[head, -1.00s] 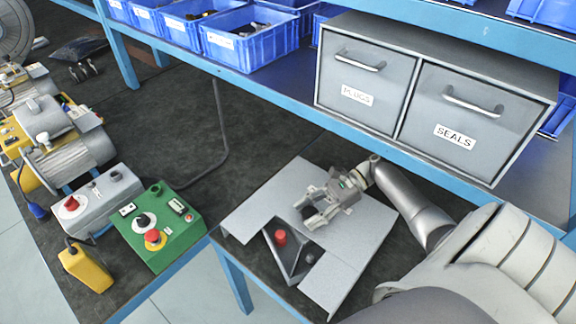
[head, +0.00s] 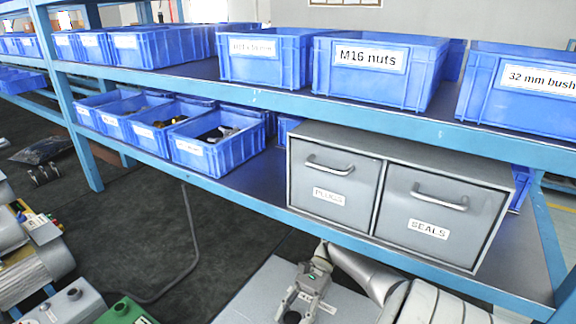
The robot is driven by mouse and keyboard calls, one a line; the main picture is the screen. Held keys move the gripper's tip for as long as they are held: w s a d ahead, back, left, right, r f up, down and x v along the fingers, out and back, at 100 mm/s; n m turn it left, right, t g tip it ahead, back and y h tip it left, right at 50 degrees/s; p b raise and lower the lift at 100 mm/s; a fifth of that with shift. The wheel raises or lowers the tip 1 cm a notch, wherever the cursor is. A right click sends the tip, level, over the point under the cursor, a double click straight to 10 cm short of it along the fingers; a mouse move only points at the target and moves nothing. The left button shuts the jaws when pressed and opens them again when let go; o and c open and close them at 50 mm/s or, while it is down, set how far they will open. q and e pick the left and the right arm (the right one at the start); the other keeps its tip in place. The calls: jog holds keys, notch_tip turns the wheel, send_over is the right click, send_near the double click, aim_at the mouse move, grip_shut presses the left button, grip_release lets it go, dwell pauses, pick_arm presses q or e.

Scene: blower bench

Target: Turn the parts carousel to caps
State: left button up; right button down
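The flat light-grey cover plate (head: 258,287), which looks like the parts carousel's top, shows only by its far part at the bottom edge of the head view. Its wedge-shaped opening and whatever lies in it are out of view. My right gripper (head: 296,311) is over the plate, its two fingers spread apart and pointing toward the bottom edge. A small dark round shape shows between the fingers; I cannot tell what it is. My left gripper is not in view.
A grey cabinet (head: 397,146) with PLUGS and SEALS drawers stands on the blue shelf just behind the plate. Blue bins (head: 216,150) line the shelves, one labelled M16 nuts (head: 375,70). A green control box (head: 125,312) and grey motor (head: 35,270) are at lower left.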

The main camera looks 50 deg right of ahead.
jog(key=shift+f, duration=0.1)
dwell(0.5)
jog(key=c, duration=0.8)
grip_release()
